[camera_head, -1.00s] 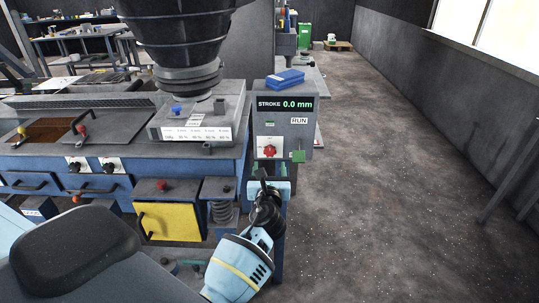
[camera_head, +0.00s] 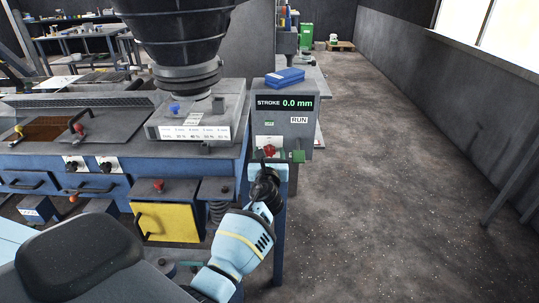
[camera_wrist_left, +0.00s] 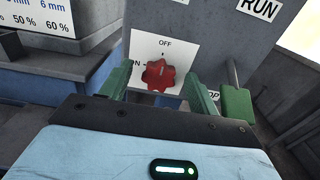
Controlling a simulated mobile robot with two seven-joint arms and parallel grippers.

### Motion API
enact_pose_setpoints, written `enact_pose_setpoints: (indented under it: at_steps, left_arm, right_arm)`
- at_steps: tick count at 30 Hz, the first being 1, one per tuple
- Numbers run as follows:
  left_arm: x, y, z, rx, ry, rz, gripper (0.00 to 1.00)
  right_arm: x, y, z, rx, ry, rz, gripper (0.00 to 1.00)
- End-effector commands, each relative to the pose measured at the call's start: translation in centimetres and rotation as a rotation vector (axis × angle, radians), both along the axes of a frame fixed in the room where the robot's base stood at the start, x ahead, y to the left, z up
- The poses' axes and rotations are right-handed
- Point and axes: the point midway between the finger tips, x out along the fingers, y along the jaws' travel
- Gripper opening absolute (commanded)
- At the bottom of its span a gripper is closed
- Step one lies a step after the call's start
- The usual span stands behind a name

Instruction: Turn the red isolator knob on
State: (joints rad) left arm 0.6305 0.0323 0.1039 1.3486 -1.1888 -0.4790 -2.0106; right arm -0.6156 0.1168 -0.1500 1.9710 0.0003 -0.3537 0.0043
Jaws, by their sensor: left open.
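The red isolator knob (camera_head: 269,151) is on a white plate on the front of the grey control box (camera_head: 300,133). In the left wrist view the knob (camera_wrist_left: 158,75) shows with OFF printed above it and ON, partly hidden, at its left. My left gripper (camera_head: 268,158) reaches up to the knob from below. In the wrist view its green fingers (camera_wrist_left: 158,85) are open, one on each side of the knob and apart from it. Which mark the knob points to is hard to tell. My right gripper is not in view.
A green stop paddle (camera_wrist_left: 236,104) sits close to the right finger. A display on the box reads STROKE 0.0 mm. A blue block (camera_head: 285,77) lies on top. The blue machine with a yellow door (camera_head: 168,222) stands at the left; open floor lies right.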

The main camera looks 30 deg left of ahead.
Motion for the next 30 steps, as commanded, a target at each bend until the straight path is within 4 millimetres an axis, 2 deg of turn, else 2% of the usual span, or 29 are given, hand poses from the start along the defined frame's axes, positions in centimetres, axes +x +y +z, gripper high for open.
enact_pose_setpoints:
  at_steps: [4,12,14,23,30]
  left_arm:
    - [-0.01,0.0,0.03,0.0,0.0,0.0,0.58]
    - [-0.03,-0.01,0.01,0.0,0.0,0.0,0.23]
    - [-0.04,-0.01,0.01,0.0,0.0,0.0,0.17]
    - [-0.06,0.01,-0.07,-0.036,-0.021,0.0,0.17]
    - [-0.11,0.08,-0.16,-0.157,-0.095,0.001,0.17]
  right_arm:
    - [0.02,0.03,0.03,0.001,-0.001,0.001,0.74]
    - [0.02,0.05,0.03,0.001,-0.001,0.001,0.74]
    - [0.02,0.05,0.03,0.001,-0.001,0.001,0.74]
    - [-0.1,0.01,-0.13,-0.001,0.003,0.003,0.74]
    - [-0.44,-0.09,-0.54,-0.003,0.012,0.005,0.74]
